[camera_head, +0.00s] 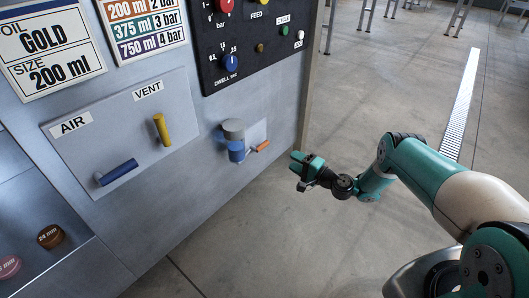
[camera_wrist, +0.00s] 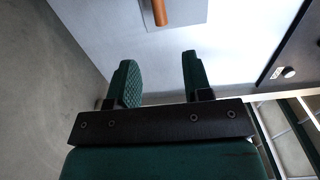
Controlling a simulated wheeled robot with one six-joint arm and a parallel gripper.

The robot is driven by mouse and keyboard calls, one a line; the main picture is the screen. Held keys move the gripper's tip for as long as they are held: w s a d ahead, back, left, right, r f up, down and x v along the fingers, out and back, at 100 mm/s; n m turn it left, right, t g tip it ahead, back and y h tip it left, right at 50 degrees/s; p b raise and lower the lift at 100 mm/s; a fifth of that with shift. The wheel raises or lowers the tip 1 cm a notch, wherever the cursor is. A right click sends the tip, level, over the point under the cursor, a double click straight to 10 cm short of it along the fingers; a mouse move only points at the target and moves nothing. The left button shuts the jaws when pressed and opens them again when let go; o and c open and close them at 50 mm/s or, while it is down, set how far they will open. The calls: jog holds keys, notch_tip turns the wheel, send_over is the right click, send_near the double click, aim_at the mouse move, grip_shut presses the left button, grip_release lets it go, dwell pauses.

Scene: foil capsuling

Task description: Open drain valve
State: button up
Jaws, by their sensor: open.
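The drain valve shows as a small orange handle (camera_head: 262,146) sticking out at the lower right of a blue-bowled, grey-topped unit (camera_head: 235,142) on the panel face. In the wrist view an orange bar (camera_wrist: 174,14), which looks like the same handle, is at the top edge, partly cut off, on a pale plate. My gripper (camera_head: 295,164) is to the right of the handle and a little lower in the head view, apart from it. In the wrist view its two green fingers (camera_wrist: 158,65) are spread with nothing between them, and the bar is beyond their tips.
Left of the unit, a plate carries a blue AIR lever (camera_head: 116,172) and a yellow VENT lever (camera_head: 161,129). A black control panel (camera_head: 255,40) with knobs is above. Open floor (camera_head: 300,230) surrounds my arm.

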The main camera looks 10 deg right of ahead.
aim_at(264, 144)
jog(key=shift+b+x, duration=7.25)
jog(key=shift+b, duration=1.1)
grip_shut()
